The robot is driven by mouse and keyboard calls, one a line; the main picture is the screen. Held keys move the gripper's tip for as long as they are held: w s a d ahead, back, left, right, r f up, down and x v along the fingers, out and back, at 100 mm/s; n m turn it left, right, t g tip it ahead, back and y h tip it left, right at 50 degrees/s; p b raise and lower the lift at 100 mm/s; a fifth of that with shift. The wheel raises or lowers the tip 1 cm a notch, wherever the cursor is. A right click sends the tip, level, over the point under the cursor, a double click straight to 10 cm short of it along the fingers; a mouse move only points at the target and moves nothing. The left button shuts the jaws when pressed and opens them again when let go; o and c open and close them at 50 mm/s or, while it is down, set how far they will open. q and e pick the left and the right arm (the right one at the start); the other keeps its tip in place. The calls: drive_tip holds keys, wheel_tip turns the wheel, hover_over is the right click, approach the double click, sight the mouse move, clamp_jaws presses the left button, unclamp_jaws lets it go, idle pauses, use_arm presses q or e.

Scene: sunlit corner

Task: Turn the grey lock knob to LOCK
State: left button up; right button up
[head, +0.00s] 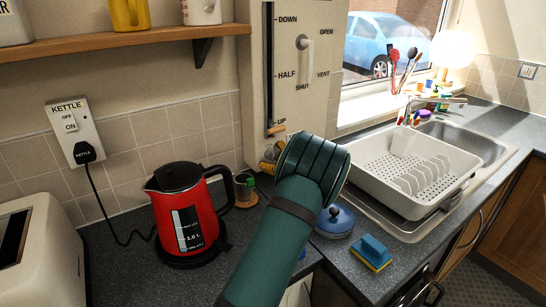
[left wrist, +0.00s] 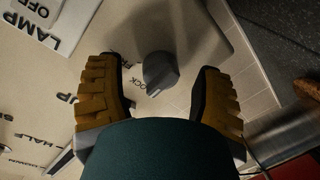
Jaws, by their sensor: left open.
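The grey lock knob (left wrist: 160,72) shows in the left wrist view on a pale panel, with lettering ending in "OCK" close beside it; other letters near it are partly covered. I cannot tell its exact setting. My left gripper (left wrist: 158,66) is open, its two yellow-brown fingers on either side of the knob with visible gaps, holding nothing. In the head view my left gripper (head: 268,160) is at the lower end of the wall panel (head: 262,60), mostly hidden behind my green arm, which also hides the knob. My right gripper is not in view.
Above are a slider (head: 277,128) marked DOWN, HALF, UP and a handle (head: 304,43) marked OPEN, VENT, SHUT. A blue-lidded pot (head: 335,220) and sponge (head: 371,253) lie right.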

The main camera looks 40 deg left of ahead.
use_arm(q)
drive_tip(key=f+v, duration=0.1)
drive_tip(key=v, duration=1.1)
drive_tip(key=shift+r, duration=0.45)
